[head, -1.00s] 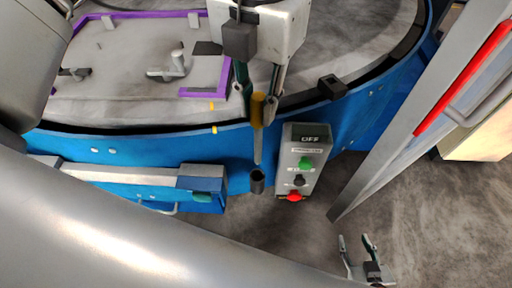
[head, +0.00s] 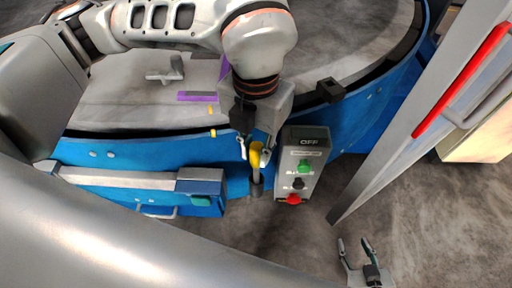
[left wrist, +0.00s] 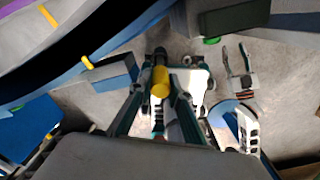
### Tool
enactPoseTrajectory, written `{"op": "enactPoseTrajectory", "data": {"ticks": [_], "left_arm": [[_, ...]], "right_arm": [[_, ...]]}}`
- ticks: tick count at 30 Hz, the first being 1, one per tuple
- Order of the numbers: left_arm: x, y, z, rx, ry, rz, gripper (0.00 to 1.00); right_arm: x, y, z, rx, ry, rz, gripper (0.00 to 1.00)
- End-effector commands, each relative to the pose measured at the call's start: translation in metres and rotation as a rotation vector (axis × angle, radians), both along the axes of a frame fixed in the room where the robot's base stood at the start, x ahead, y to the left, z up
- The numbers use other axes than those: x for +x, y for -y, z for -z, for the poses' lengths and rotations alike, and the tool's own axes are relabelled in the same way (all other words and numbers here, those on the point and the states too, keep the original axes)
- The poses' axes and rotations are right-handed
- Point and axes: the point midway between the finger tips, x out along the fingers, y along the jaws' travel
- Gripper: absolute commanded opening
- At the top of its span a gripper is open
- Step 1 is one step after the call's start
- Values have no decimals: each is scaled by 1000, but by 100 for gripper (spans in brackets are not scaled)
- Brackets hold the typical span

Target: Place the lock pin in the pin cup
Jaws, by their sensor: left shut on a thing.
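The lock pin (head: 256,158) has a yellow head and a grey shaft. My left gripper (head: 257,154) is shut on its yellow head. The pin stands nearly upright over the dark pin cup (head: 256,190) on the blue rim. Its lower end meets the cup's mouth and its tip is hidden, so I cannot tell how deep it sits. In the left wrist view the yellow head (left wrist: 160,82) shows between the fingers. My right gripper (head: 357,258) is open and empty at the lower right, apart from these things.
A grey control box (head: 302,165) with green, black and red buttons stands close right of the cup. A blue and grey drawer-like unit (head: 150,185) is to the left. A grey post with a red stripe (head: 462,78) rises at the right. The round table (head: 110,105) lies behind.

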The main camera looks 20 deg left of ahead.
Motion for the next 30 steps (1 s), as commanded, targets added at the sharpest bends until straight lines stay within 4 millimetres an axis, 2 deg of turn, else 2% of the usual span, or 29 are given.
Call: {"op": "enactPoseTrajectory", "data": {"ticks": [7,8,9,19,23,26,30], "left_arm": [[0,0,4,0,0,0,0],[0,0,3,0,0,0,26],[0,0,3,0,0,0,35],[0,0,2,0,0,0,35],[0,0,-4,0,2,0,35],[1,0,-17,0,4,0,35],[1,0,-46,-1,6,1,35]], "right_arm": [[-1,0,4,0,-1,-1,40],[0,0,3,-1,0,-1,40],[0,0,2,-1,0,-1,40],[1,0,0,0,3,0,40],[2,0,-4,0,5,0,40],[1,0,-2,1,4,0,40],[0,0,1,0,0,0,40]]}}
